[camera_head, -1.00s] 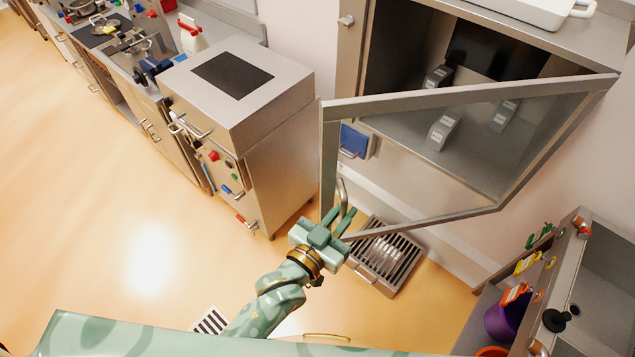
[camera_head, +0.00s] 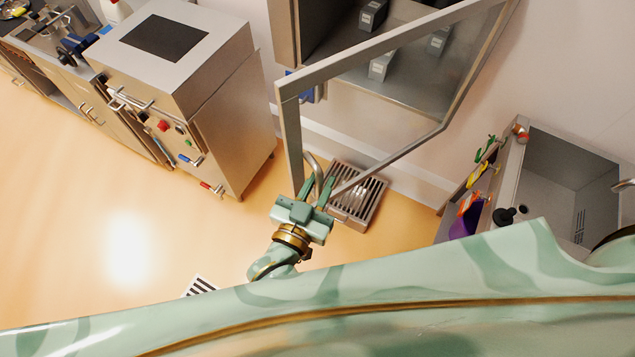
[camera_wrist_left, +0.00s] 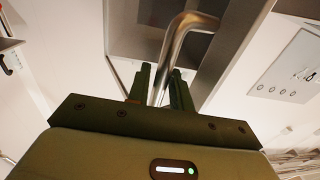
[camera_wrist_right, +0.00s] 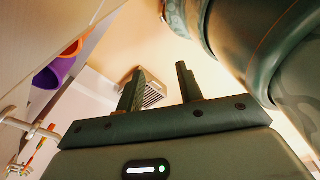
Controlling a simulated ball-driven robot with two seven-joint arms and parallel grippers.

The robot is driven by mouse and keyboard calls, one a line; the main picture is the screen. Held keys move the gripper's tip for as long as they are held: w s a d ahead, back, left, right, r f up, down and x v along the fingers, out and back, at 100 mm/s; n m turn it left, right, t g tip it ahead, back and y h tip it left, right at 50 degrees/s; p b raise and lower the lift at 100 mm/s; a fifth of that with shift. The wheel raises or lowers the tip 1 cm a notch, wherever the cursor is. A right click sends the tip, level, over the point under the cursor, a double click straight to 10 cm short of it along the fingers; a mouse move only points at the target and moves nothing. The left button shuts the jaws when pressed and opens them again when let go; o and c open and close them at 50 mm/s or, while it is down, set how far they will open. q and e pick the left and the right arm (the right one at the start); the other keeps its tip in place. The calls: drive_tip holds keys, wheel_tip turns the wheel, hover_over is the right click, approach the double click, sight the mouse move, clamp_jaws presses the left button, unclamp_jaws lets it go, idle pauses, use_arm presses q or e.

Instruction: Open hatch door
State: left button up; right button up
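The hatch door (camera_head: 392,46), a metal frame with a clear pane, stands swung out from the wall cabinet, its hinge side at the upper right. Its curved metal handle (camera_head: 314,162) is near the lower left corner of the frame. My left gripper (camera_head: 318,184) is at this handle. In the left wrist view the handle (camera_wrist_left: 179,40) passes between the two fingers (camera_wrist_left: 160,80), which appear closed on it. My right gripper (camera_wrist_right: 160,80) shows only in its wrist view, with fingers apart and nothing between them.
A steel machine (camera_head: 222,110) stands left of the door. A slatted floor grate (camera_head: 357,197) lies below it. A sink unit (camera_head: 573,185) with coloured-handled tools stands at the right. My own green arm fills the bottom. Open floor lies at the left.

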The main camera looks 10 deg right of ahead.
use_arm(q)
drive_tip(key=shift+o, duration=0.4)
drive_tip(key=shift+d, duration=0.1)
drive_tip(key=shift+s+a+f, duration=0.1)
drive_tip(key=shift+a, duration=0.1)
drive_tip(key=b+v, duration=0.2)
drive_tip(key=v, duration=1.4)
